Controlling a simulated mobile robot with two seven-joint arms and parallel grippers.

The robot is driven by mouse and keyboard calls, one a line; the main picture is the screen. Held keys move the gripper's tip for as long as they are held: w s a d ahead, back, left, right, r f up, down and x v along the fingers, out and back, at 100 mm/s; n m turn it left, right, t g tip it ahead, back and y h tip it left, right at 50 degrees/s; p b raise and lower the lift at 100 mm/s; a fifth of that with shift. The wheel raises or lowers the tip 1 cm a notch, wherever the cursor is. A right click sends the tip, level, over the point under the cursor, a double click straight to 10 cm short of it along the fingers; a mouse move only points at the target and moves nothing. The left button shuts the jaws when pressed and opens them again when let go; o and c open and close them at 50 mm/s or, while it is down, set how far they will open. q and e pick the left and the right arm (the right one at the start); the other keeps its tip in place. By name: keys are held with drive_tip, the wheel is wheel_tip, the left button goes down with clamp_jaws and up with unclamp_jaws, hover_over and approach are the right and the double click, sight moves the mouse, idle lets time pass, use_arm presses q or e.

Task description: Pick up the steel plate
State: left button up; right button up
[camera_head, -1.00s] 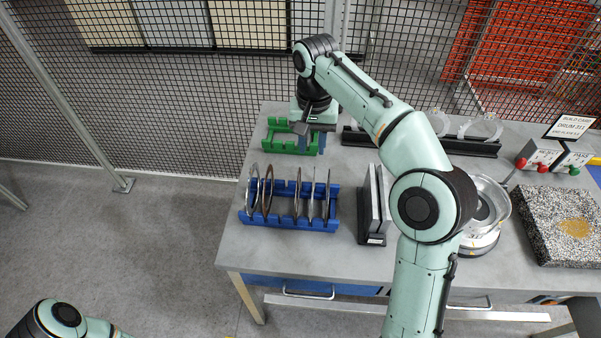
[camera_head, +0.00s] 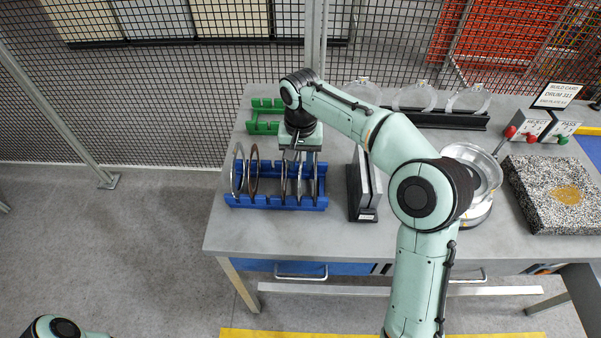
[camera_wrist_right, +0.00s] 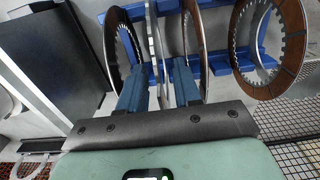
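A blue rack (camera_head: 275,202) on the table holds several thin upright ring plates, some steel and some brown-faced. My right gripper (camera_head: 299,160) is over the right-hand group of plates, pointing down. In the right wrist view its two blue fingers (camera_wrist_right: 160,90) are apart. A steel plate (camera_wrist_right: 156,45) stands on edge between them, with a brown-faced plate (camera_wrist_right: 112,45) on the left and another (camera_wrist_right: 196,40) on the right. I cannot tell whether a finger touches any plate. A brown-lined ring (camera_wrist_right: 290,50) stands farther right. My left gripper is out of view.
A dark stand with upright slabs (camera_head: 362,190) is close right of the rack. A green rack (camera_head: 262,127) is behind it. A metal drum (camera_head: 478,165), a speckled block (camera_head: 555,190) and lever boxes (camera_head: 533,127) are farther right. The table front (camera_head: 290,235) is clear.

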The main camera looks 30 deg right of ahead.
drive_tip(key=shift+w+f, duration=0.15)
drive_tip(key=shift+f, duration=0.05)
clamp_jaws()
drive_tip(key=shift+r, duration=0.1)
